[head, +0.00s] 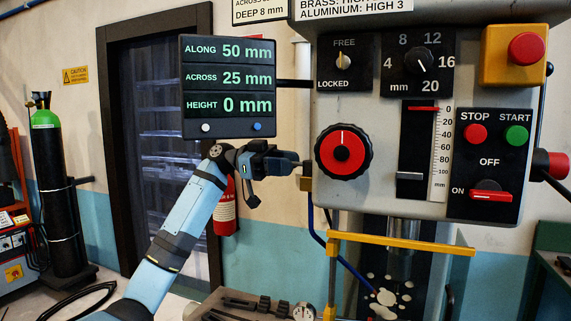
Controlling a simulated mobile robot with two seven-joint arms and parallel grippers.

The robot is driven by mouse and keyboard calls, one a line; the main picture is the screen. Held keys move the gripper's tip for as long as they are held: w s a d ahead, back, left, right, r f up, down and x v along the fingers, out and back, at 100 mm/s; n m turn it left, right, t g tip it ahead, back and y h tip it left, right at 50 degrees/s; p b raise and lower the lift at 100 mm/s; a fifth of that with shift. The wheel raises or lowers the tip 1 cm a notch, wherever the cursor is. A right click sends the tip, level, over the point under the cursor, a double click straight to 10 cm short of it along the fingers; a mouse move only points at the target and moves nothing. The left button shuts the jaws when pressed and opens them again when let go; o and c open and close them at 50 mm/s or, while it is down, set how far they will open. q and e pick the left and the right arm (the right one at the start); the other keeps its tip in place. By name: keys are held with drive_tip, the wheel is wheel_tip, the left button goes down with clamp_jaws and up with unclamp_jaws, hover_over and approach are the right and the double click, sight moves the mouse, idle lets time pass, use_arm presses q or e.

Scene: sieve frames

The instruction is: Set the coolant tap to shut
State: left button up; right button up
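A small brass-coloured fitting (305,184) sits on the left side of the drill head, with a blue hose running down from it; it appears to be the coolant tap. My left gripper (298,164) comes in from the left, with its fingertips right at the top of this fitting. The fingertips hide part of it, so I cannot tell whether they touch or grip it, or how the tap's handle is turned. My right gripper is out of view.
The drill head (440,203) carries a red knob (343,152), dials and switches close right of the gripper. A readout panel (229,87) hangs above my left wrist. A yellow guard bar (400,242) runs below.

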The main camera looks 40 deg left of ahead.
use_arm(q)
drive_tip(key=b+v, duration=0.3)
drive_tip(key=v, duration=1.1)
drive_tip(key=shift+w+d, duration=0.1)
